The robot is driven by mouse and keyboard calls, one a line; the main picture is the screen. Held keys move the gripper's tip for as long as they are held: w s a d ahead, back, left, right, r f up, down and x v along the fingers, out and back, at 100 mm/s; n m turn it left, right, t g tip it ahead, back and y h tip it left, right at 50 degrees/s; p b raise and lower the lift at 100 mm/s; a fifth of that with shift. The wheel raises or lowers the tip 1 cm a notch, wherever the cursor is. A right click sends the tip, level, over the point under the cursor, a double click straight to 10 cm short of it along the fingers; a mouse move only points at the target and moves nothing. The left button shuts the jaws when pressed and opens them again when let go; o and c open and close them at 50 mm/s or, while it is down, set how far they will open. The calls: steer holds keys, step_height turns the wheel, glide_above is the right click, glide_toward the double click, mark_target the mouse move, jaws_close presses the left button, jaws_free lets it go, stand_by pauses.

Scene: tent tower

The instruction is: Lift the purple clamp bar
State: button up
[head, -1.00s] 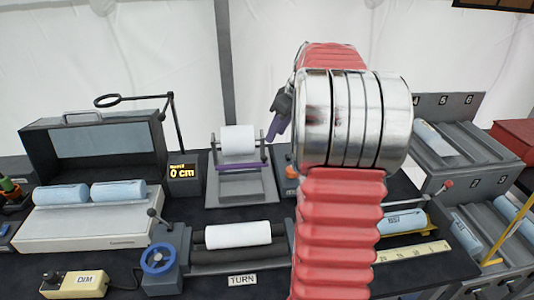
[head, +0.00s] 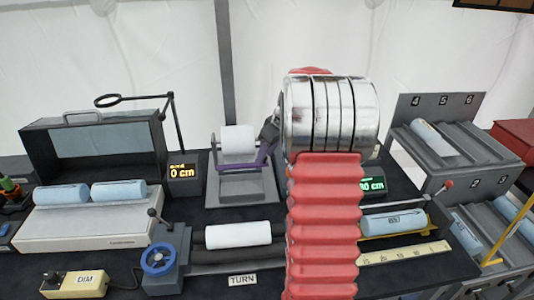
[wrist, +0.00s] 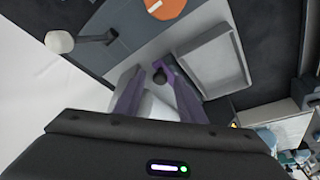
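The purple clamp bar (head: 230,167) lies across the front of a grey stand, just below a white roll (head: 238,140). My gripper (head: 263,157) is at the right end of the bar, pointing down and left. Its purple fingers overlap the bar's end in the head view, so contact is unclear. In the wrist view my gripper (wrist: 153,66) has its two purple fingers spread apart, with a dark round knob (wrist: 160,76) near the tips. The bar itself is hard to tell from the fingers there.
A white cylinder (head: 238,234) lies on rollers in front of the stand. A thin post with a ring (head: 176,125) and a display (head: 183,172) stand to the left. A numbered rack (head: 455,150) is at the right. My arm hides the table's middle right.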

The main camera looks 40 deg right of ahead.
steer(key=shift+c, duration=0.2)
jaws_close()
stand_by(0.3)
steer(key=shift+d, duration=0.1)
